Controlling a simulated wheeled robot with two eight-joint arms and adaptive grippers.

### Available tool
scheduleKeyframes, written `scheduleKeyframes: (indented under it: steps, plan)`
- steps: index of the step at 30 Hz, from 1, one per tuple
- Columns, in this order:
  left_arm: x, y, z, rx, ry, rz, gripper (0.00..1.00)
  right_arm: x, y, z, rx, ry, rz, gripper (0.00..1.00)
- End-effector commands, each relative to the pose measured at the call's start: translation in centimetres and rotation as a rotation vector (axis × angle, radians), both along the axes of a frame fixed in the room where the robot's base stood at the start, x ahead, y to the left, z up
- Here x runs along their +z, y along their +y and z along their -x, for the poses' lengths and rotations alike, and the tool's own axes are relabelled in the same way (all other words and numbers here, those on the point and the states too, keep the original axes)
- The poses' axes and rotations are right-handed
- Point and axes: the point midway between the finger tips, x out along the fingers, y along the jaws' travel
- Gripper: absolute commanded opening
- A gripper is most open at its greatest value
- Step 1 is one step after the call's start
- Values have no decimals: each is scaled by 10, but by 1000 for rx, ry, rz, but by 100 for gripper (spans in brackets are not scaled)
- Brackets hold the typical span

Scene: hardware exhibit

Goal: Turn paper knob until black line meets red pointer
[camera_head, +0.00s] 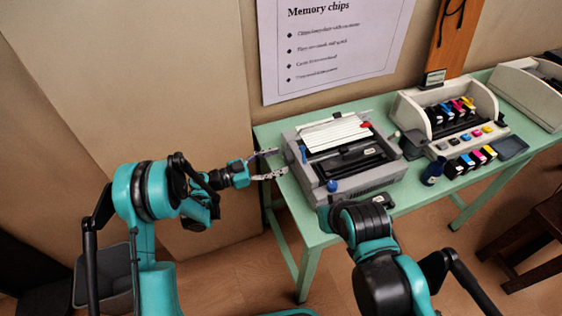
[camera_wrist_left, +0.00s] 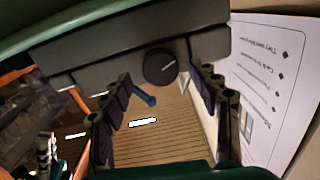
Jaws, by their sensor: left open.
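The grey printer (camera_head: 375,182) stands on the green table with white lined paper (camera_head: 335,132) in it. A red pointer (camera_head: 366,125) sits at the paper's right end. I cannot single out the black line. In the left wrist view, a dark round knob (camera_wrist_left: 160,67) projects from the printer's grey side. My left gripper (camera_head: 277,163) is open at the printer's left side. In its wrist view, the fingers lie on either side of the knob, with no visible grip on it.
A blue lever (camera_wrist_left: 145,96) shows beside the knob, and a blue knob (camera_head: 332,186) is on the printer's front. A second printer (camera_head: 408,113) with colour cartridges stands to the right, a dark blue cup (camera_head: 431,174) near it. A poster (camera_head: 330,45) hangs behind.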

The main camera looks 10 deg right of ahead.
Motion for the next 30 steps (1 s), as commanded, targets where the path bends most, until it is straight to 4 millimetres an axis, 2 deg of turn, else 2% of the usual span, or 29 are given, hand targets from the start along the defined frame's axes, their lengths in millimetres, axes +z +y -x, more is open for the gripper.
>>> scheduleKeyframes:
  steps: [3, 6, 14, 20, 30]
  plan:
    - [-1, -14, -3, -1, 0, 0, 61, -5, 0, 0, 0, 0, 0, 0]
    - [0, -19, -4, 0, 1, 0, 61, -6, 0, 0, 0, 0, 0, 0]
    - [0, -21, -5, 1, 1, -1, 61, -5, 0, 0, 0, 0, 0, 0]
    - [0, -20, -5, 1, 1, -1, 11, -5, 0, 0, 0, 0, 0, 0]
    - [0, -20, -5, 0, 26, 5, 11, -7, 0, 0, 0, 0, 0, 0]
